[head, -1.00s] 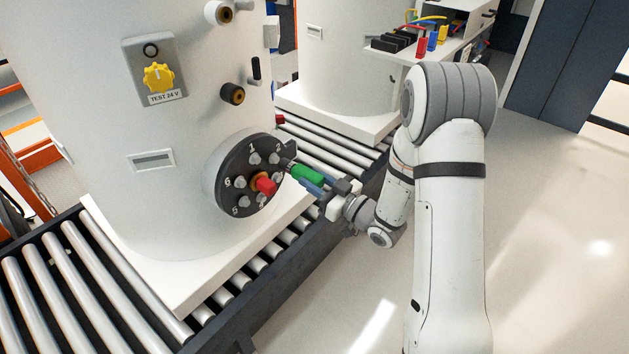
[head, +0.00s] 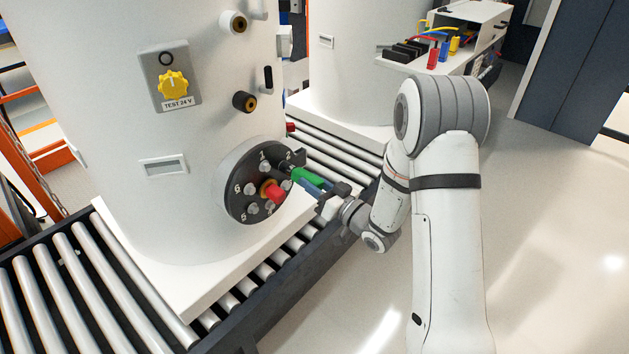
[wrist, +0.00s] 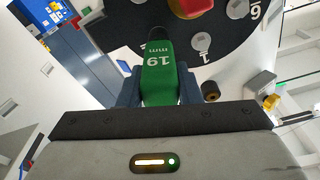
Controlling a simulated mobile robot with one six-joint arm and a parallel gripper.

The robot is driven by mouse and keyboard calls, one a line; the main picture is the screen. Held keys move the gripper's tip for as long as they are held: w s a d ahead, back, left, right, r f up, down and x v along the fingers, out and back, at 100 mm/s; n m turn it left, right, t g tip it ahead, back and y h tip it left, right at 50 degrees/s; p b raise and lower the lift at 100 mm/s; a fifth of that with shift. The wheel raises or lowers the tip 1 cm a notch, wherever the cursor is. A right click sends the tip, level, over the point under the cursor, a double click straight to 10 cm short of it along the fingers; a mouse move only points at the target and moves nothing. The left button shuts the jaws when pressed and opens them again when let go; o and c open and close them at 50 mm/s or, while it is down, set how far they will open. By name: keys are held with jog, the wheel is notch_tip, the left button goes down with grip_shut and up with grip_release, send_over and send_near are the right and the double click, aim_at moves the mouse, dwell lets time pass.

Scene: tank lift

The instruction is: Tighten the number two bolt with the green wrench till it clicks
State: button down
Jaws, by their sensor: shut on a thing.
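The black round flange (head: 237,187) on the white tank carries several numbered bolts around a red-capped centre (head: 275,193). The green wrench (head: 306,178) reaches to the flange's upper right, by the number two position; its head covers that bolt. My gripper (head: 324,190) is shut on the wrench's handle, to the right of the flange. In the wrist view the green handle (wrist: 160,75), marked 19 mm, sits between my two blue-grey fingers. The wrench's dark tip points at the flange face (wrist: 120,40); whether it is seated on the bolt cannot be seen.
The tank (head: 120,120) stands on a white base on a roller conveyor (head: 60,290). A yellow TEST 24 V knob (head: 173,86) and black fittings (head: 245,102) stick out above the flange. A second tank (head: 345,70) stands behind. Open floor (head: 560,220) lies to the right.

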jog(key=m, duration=0.1)
jog(key=m+p, duration=0.1)
jog(key=m, duration=0.1)
jog(key=m+p, duration=0.1)
jog(key=m, duration=0.1)
jog(key=shift+r+h, duration=0.25)
jog(key=shift+h, duration=0.05)
jog(key=m+p, duration=0.2)
jog(key=m, duration=0.2)
jog(key=shift+m+t+h, duration=0.3)
jog(key=shift+m+h, duration=0.1)
jog(key=m+p, duration=0.4)
jog(key=m, duration=0.2)
jog(key=shift+w+m+h, duration=0.1)
jog(key=shift+m+h, duration=0.3)
jog(key=m, duration=0.1)
jog(key=m+p, duration=0.1)
jog(key=shift+f+m+g, duration=0.2)
jog(key=shift+m+g, duration=0.1)
jog(key=shift+g, duration=0.1)
